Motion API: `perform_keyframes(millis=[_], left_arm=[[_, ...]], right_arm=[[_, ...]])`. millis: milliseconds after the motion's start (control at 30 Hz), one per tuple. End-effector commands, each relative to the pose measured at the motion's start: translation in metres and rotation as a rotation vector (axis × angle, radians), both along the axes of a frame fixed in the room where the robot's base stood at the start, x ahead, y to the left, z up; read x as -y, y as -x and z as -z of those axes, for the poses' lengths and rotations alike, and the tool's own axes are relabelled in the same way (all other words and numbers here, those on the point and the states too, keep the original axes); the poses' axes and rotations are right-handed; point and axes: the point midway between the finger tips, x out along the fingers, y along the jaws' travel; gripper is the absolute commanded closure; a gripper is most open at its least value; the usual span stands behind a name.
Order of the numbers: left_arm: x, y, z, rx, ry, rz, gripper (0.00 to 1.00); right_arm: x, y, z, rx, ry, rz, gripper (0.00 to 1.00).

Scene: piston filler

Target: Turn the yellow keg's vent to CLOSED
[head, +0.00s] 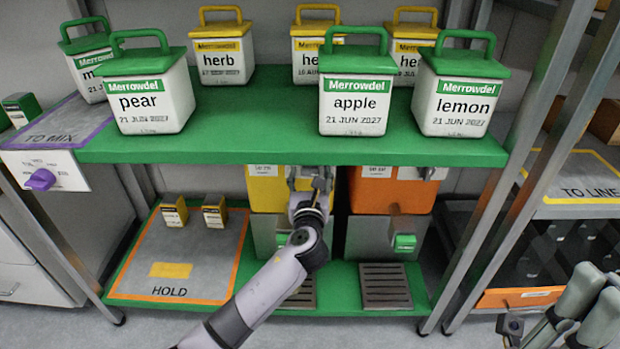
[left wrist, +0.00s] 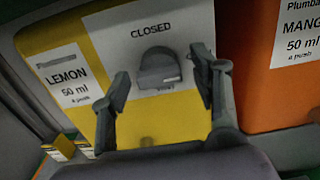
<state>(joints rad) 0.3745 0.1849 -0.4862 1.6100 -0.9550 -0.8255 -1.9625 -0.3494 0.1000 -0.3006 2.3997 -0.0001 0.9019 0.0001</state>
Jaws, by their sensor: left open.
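The yellow keg (head: 262,187) stands on the lower green shelf, partly hidden by my left arm in the head view. It fills much of the left wrist view (left wrist: 190,122), with a LEMON 50 ml label on it. Its dark grey vent knob (left wrist: 158,68) sits on a white plate marked CLOSED above; the word below is mostly hidden. I cannot tell which way the knob points. My left gripper (left wrist: 162,82) is open, its fingers on either side of the knob with gaps showing. In the head view the left gripper (head: 312,180) is under the upper shelf. Part of my right gripper (head: 583,308) shows at bottom right.
An orange keg (head: 392,192) stands close to the right of the yellow one. The upper green shelf (head: 290,120) overhangs both and carries several lidded tubs. Two small boxes stand on the HOLD mat (head: 140,262) at the left. Drip grilles (head: 385,285) lie in front of the kegs.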

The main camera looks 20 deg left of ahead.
Motion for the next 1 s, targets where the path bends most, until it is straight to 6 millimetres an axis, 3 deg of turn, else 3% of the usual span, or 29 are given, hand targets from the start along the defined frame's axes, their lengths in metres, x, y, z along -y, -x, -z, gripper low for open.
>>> perform_keyframes(millis=[333,1000], left_arm=[[-0.0011,-0.0035,-0.0008,0.0,0.001,0.0,0.44],[-0.0009,-0.0033,-0.0004,0.0,0.0,0.0,0.89]], right_arm=[[-0.0001,-0.0002,0.0011,-0.002,0.001,0.0,1.0],[-0.0001,-0.0004,0.0011,-0.002,0.001,0.0,1.0]])
